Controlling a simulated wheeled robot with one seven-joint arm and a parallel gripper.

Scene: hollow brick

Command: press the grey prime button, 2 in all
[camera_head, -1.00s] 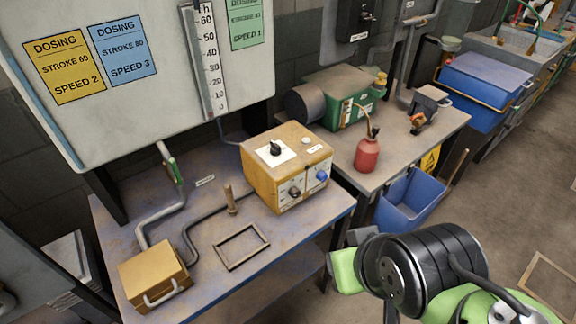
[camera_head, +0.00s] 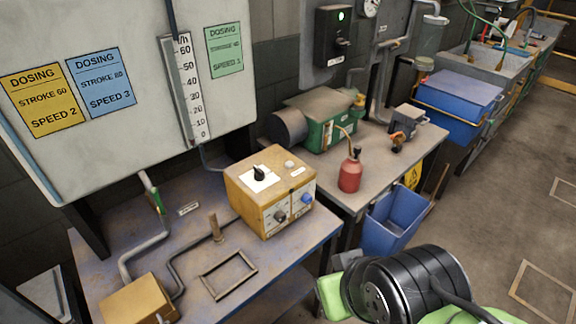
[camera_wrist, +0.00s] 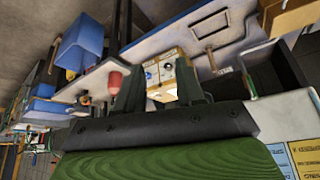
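The yellow control box (camera_head: 262,205) stands on the bench in the head view. Its top carries a black pointer knob (camera_head: 259,173) on a white plate and a small pale grey round button (camera_head: 289,164) beside a white label. Its front has a dark knob (camera_head: 280,216) and a blue knob (camera_head: 307,199). The box also shows in the wrist view (camera_wrist: 180,78), partly hidden by my fingers. My gripper (camera_wrist: 159,78) has its two dark fingers spread apart, with the box beyond them and nothing visibly held. Its fingers do not show in the head view.
A panel (camera_head: 110,140) with dosing cards and a flow scale (camera_head: 190,95) stands behind the bench. A pipe, a wooden peg (camera_head: 215,228) and an empty frame (camera_head: 229,275) lie left of the box. A red oil can (camera_head: 350,174) stands on the bench to the right.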

